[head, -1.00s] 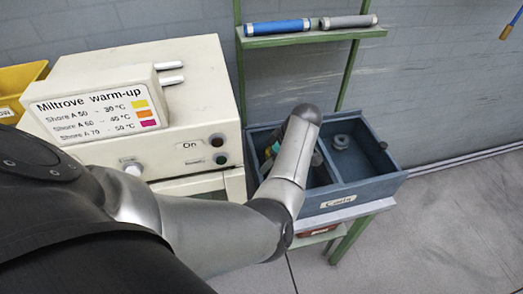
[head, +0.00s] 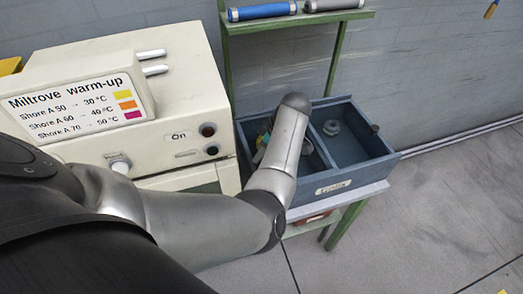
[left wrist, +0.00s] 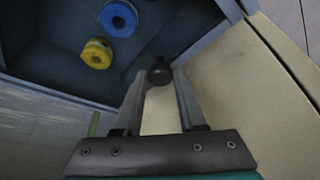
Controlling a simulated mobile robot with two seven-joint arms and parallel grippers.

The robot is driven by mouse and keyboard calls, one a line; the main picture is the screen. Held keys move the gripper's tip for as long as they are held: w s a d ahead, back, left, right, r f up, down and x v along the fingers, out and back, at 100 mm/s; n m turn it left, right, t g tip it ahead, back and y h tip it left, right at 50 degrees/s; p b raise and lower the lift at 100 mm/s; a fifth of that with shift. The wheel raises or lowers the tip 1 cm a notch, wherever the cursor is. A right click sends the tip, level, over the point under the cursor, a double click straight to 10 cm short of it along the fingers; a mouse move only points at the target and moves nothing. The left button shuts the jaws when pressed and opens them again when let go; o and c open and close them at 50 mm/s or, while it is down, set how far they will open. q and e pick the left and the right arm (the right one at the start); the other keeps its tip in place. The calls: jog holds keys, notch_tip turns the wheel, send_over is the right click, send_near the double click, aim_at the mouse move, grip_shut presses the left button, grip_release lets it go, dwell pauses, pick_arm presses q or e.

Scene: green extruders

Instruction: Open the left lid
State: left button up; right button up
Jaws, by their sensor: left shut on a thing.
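The blue-grey bin (head: 345,178) has two compartments and stands right of the cream machine in the head view. Both compartments look open from above, and the left one is partly covered by my left arm. My left gripper (left wrist: 160,76) is shut on a small dark knob (left wrist: 160,70) at the bin's edge in the left wrist view. The lid that this knob belongs to cannot be made out clearly. A blue ring (left wrist: 118,18) and a yellow ring (left wrist: 97,54) lie inside the bin beyond the fingers. My right gripper is out of view.
The cream warm-up machine (head: 185,110) stands close to the bin's left side. A green shelf (head: 300,20) above the bin holds a blue roller (head: 262,11) and a grey roller (head: 333,4).

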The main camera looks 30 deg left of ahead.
pick_arm(q)
grip_shut()
dwell(0.8)
